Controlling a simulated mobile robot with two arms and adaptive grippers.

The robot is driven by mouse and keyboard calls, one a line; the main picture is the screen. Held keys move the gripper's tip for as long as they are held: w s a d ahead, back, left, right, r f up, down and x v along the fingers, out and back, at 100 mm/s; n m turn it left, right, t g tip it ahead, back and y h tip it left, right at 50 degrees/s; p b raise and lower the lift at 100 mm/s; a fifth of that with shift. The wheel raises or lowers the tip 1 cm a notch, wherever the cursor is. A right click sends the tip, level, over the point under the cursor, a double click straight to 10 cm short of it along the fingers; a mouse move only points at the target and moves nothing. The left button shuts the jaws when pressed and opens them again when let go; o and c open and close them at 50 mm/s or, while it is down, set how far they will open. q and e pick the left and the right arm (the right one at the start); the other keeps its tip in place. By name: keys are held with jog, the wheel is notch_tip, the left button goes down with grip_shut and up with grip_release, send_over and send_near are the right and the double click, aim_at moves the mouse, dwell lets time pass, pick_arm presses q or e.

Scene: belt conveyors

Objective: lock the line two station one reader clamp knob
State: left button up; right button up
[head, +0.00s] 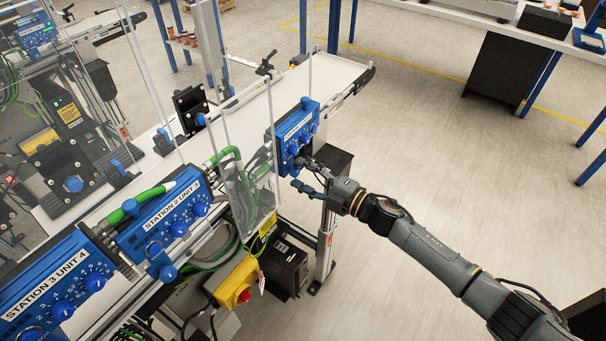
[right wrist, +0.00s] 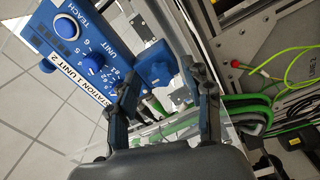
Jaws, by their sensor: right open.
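The blue station one panel (head: 296,130) stands beside the belt in the head view. Its label reads "STATION 1 UNIT 2" in the right wrist view (right wrist: 58,85). A blue clamp knob (right wrist: 156,64) shows beside that panel, just beyond and between the fingertips of my right gripper (right wrist: 160,80). The fingers are open, with no clear contact on the knob. In the head view my right gripper (head: 300,172) is at the panel's lower edge, and I cannot make out the knob there. My left gripper is out of view.
The station two panel (head: 163,217) and station three panel (head: 52,288) line the same conveyor to the left. A clear guard (head: 245,185) and green cables (right wrist: 245,108) are close to the right gripper. A yellow box (head: 236,282) sits below.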

jog(key=v, duration=1.1)
jog(key=shift+s+d, duration=0.2)
jog(key=shift+d, duration=0.15)
jog(key=w+d+f+m+t+h+b, duration=0.1)
jog(key=d+f+m+h, duration=0.3)
jog(key=f, duration=0.5)
jog(key=d+f+m+t+h, duration=0.1)
jog(key=d+f+m+h, duration=0.2)
jog(key=f+m, duration=0.35)
jog(key=s+d+f+m+g+h, duration=0.1)
jog(key=s+d+f+m+h, duration=0.2)
jog(key=f, duration=0.6)
jog(key=s+d+f+m+g+h, duration=0.1)
jog(key=s+d+f+m+h, duration=0.15)
jog(key=s+f, duration=0.45)
jog(key=s+d+f+m+g+h+b, duration=0.1)
jog(key=s+d+f+m+g+b, duration=0.2)
jog(key=s+f, duration=1.05)
jog(key=s+a+f+m+g, duration=0.1)
jog(key=s+f+g, duration=0.1)
jog(key=s, duration=0.5)
jog(key=s+a+f+m+g, duration=0.1)
jog(key=s+f, duration=0.3)
jog(key=s, duration=0.4)
jog(key=s+a+f+m+g+h, duration=0.1)
jog(key=s+f+m+g, duration=0.1)
jog(key=s, duration=0.6)
jog(key=shift+f+g+p, duration=0.35)
jog(key=shift+f+g, duration=0.25)
jog(key=shift+g, duration=0.2)
